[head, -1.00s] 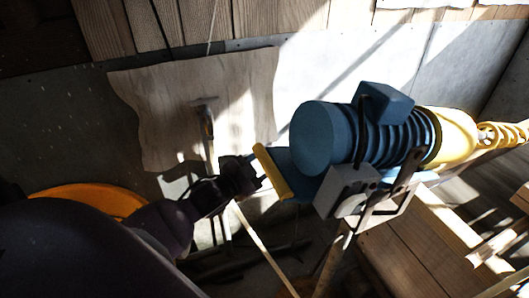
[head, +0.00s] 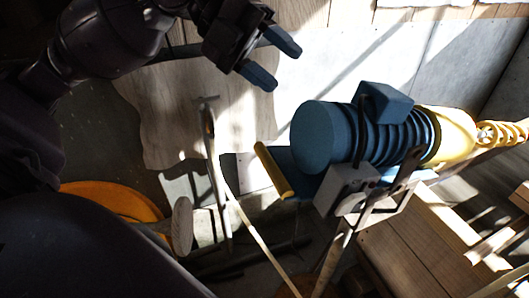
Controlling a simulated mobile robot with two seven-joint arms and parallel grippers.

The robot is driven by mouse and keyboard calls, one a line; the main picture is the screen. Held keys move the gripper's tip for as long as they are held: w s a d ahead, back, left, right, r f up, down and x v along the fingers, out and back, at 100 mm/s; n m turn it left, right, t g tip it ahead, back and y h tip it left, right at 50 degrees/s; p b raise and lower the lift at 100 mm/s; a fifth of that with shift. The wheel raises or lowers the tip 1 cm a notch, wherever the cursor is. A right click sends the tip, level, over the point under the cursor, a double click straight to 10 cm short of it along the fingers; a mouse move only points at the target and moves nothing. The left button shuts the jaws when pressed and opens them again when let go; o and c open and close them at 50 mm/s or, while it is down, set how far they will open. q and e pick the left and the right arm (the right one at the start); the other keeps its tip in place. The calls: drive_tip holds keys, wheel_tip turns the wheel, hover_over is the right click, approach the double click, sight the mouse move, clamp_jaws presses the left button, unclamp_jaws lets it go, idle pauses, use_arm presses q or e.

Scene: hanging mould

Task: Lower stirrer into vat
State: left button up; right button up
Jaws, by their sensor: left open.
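The stirrer seems to be the machine with a ribbed blue motor (head: 335,140) and a yellow housing (head: 452,135), lying roughly level at the right of the head view. A blue plate with a yellow bar (head: 272,171) on its edge sticks out at its left. My left gripper (head: 272,58) is open and empty, above and left of the motor, apart from the bar. Its two blue fingertips point right. I cannot make out a vat for certain; an orange curved object (head: 112,197) shows at lower left, partly hidden by my body. My right gripper is out of view.
A grey box (head: 345,188) and bracket sit under the motor. A thin upright stand (head: 215,165) and a pale slanting pole (head: 262,243) stand left of it. A wooden knob-like end (head: 182,226) is at lower left. Wooden planks (head: 425,245) lie at lower right.

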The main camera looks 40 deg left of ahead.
sight(267, 158)
use_arm(q)
drive_tip(key=s+a+f+n+g+y, duration=0.2)
drive_tip(key=s+a+f+n+y, duration=0.1)
drive_tip(key=a+f+n+y, duration=0.25)
drive_tip(key=shift+n, duration=0.55)
drive_tip(key=x, duration=1.1)
drive_tip(key=shift+w+f+b, duration=0.1)
drive_tip(key=shift+w+b, duration=0.2)
drive_tip(key=shift+b, duration=0.1)
drive_tip(key=shift+c, duration=0.2)
clamp_jaws()
